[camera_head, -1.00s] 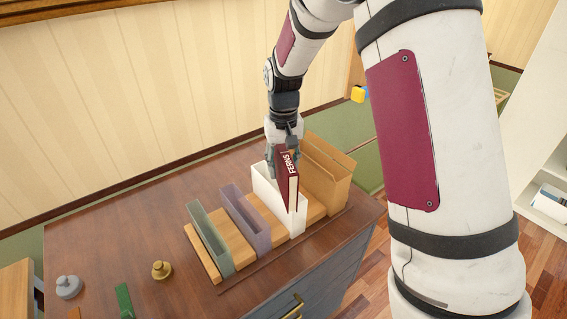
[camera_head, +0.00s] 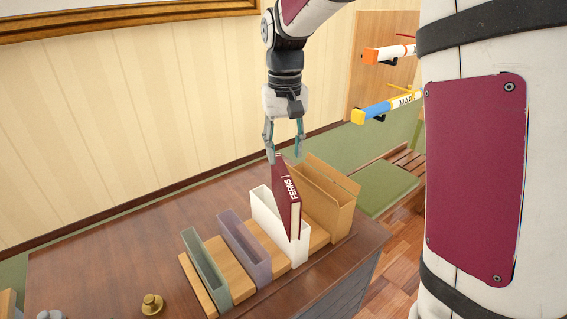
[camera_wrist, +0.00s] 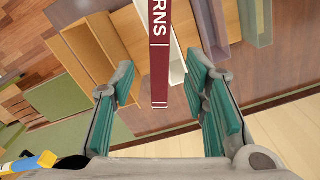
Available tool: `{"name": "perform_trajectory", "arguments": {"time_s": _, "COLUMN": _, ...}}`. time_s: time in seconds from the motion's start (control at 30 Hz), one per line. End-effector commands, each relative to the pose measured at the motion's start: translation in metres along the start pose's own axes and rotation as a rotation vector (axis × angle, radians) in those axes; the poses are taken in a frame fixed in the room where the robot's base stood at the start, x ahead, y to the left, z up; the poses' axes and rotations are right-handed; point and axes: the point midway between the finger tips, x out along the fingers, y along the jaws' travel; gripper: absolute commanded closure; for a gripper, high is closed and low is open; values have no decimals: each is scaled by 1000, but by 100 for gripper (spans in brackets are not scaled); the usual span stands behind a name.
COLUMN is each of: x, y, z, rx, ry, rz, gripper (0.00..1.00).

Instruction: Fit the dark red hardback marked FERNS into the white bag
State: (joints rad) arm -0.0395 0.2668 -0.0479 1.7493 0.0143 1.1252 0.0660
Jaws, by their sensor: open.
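The dark red hardback marked FERNS (camera_head: 287,199) stands in the white bag (camera_head: 264,212), its upper part showing above the rim and leaning a little. Its lower end is hidden inside the bag. My gripper (camera_head: 285,158) is open just above the top of the book, with its fingers apart. In the wrist view the book (camera_wrist: 160,50) lies between the two green-padded fingers (camera_wrist: 165,105), apart from both, with the white bag (camera_wrist: 178,60) beside it.
A cardboard-brown bag (camera_head: 328,200) stands right of the white one. A purple bin (camera_head: 245,250) and a grey-green bin (camera_head: 206,272) stand to its left on a wooden rack. A brass weight (camera_head: 152,305) is on the desk's left part.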

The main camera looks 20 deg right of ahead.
Motion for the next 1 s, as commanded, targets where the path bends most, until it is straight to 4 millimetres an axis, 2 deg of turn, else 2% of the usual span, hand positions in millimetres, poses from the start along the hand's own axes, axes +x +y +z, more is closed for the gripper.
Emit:
{"name": "perform_trajectory", "arguments": {"time_s": 0.13, "x": -13, "y": 1, "z": 7, "rx": -2, "ry": 15, "rz": -2, "gripper": 59}}
{"name": "perform_trajectory", "arguments": {"time_s": 0.23, "x": -29, "y": 2, "z": 24, "rx": -7, "ry": 51, "rz": -8, "gripper": 59}}
{"name": "perform_trajectory", "arguments": {"time_s": 0.4, "x": -60, "y": 7, "z": 76, "rx": -22, "ry": 148, "rz": -19, "gripper": 59}}
{"name": "perform_trajectory", "arguments": {"time_s": 0.53, "x": -74, "y": 10, "z": 118, "rx": -34, "ry": 226, "rz": -24, "gripper": 59}}
{"name": "perform_trajectory", "arguments": {"time_s": 0.67, "x": -81, "y": 13, "z": 159, "rx": -48, "ry": 305, "rz": -26, "gripper": 59}}
{"name": "perform_trajectory", "arguments": {"time_s": 0.8, "x": -78, "y": 16, "z": 201, "rx": -61, "ry": 385, "rz": -25, "gripper": 59}}
{"name": "perform_trajectory", "arguments": {"time_s": 1.0, "x": -68, "y": 19, "z": 238, "rx": -73, "ry": 466, "rz": -21, "gripper": 59}}
